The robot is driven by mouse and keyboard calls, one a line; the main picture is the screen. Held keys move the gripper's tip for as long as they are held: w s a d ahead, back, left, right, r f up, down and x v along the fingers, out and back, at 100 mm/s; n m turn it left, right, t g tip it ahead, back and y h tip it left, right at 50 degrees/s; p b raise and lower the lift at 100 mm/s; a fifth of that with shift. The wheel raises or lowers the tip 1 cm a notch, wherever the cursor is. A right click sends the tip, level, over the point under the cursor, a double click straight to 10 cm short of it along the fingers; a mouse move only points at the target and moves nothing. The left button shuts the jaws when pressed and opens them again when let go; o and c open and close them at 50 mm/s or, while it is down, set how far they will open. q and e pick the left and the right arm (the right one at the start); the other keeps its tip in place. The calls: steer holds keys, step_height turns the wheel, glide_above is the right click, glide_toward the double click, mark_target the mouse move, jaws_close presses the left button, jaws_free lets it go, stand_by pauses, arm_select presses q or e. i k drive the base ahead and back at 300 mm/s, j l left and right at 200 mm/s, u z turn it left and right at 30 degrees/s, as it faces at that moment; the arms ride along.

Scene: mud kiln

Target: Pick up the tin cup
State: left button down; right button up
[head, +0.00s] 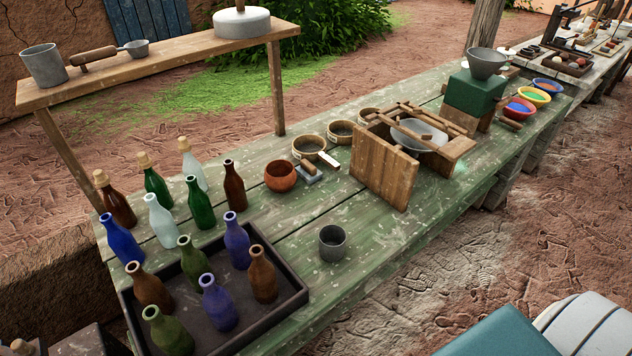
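A small grey metal cup (332,243) stands upright on the green plank table (385,232), near its front edge and just right of the dark tray. Its open top faces up and it looks empty. A larger grey metal cup (44,65) stands upright at the left end of the raised wooden shelf (160,61). Neither of my grippers shows in the head view.
A dark tray (289,302) holds several glass bottles, with more bottles behind it. A red clay bowl (280,176) and a wooden stand (384,172) are behind the small cup. The tabletop right of this cup is clear.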

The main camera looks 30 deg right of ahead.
mark_target(333, 238)
steer(key=z, duration=0.95)
